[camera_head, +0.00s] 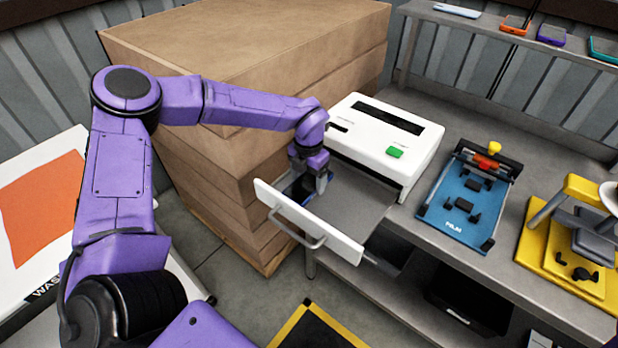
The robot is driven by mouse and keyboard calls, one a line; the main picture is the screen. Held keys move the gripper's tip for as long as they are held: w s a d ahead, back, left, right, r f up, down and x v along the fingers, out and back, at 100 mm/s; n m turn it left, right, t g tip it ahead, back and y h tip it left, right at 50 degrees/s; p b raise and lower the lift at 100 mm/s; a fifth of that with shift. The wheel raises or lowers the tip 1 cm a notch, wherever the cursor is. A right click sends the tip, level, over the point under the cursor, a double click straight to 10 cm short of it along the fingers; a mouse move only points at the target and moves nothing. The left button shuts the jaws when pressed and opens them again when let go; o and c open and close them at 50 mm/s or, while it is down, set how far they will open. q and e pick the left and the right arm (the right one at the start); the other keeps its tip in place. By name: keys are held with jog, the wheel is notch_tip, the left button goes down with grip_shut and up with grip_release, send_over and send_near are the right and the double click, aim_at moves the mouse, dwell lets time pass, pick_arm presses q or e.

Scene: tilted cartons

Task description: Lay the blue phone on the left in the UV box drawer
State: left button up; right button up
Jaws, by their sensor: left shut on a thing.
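The UV box (383,145) is a white case with a dark top slot and a green button, standing on the grey workbench. Its drawer (351,203) is pulled out toward the front, with a white front panel (307,224) and a grey handle. My left gripper (309,187) points down over the left part of the drawer, just behind the front panel. It is shut on the blue phone (316,186), of which only a small part shows beneath the fingers. I cannot tell whether the phone touches the drawer floor. My right gripper is not in view.
Stacked brown cartons (240,60) stand close at the left of the UV box. A blue film jig (464,200) and a yellow press (575,245) stand to the right on the workbench. Several phones lie on the back shelf (480,25). The drawer's right part is clear.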

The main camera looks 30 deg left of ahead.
pick_arm(q)
jog(key=o, duration=1.1)
jog(key=shift+o, duration=0.2)
jog(key=shift+r, duration=0.1)
jog(key=shift+r, duration=0.4)
notch_tip(320, 180, up, 10)
jog(key=b, duration=0.2)
jog(key=shift+f, duration=0.2)
